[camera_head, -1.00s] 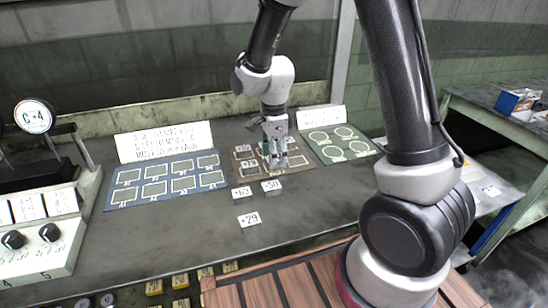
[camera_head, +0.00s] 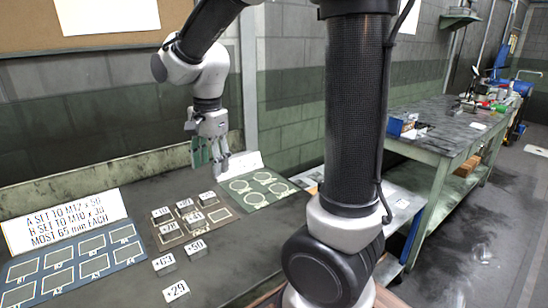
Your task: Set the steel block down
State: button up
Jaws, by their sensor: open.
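Several small steel blocks with number labels sit on the brown mat (camera_head: 180,240). They include a +10 block (camera_head: 162,214), a 78 block (camera_head: 170,230), and others at the mat's middle (camera_head: 194,219) and back right (camera_head: 208,199). A +63 block (camera_head: 164,264), a +50 block (camera_head: 195,250) and a +29 block (camera_head: 176,291) lie on the bench in front of the mat. My gripper (camera_head: 212,166) is open, pointing down, above and behind the mat's blocks. I see no block between its fingers. Which block it last held cannot be told.
A blue mat (camera_head: 75,264) with marked squares and a white sign (camera_head: 64,220) are at left. A green mat (camera_head: 256,189) with circles lies right of the brown mat. My arm covers the centre right. A green table (camera_head: 450,135) stands at right.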

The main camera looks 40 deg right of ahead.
jog(key=s+d+r+n+t, duration=0.1)
jog(key=s+d+r+n, duration=0.2)
jog(key=s, duration=0.6)
jog(key=s+d+r+n+t, duration=0.2)
jog(key=s+d+n, duration=0.5)
jog(key=n, duration=0.3)
jog(key=shift+s+r+n, duration=0.3)
jog(key=shift+s+r, duration=0.1)
jog(key=shift+s, duration=0.5)
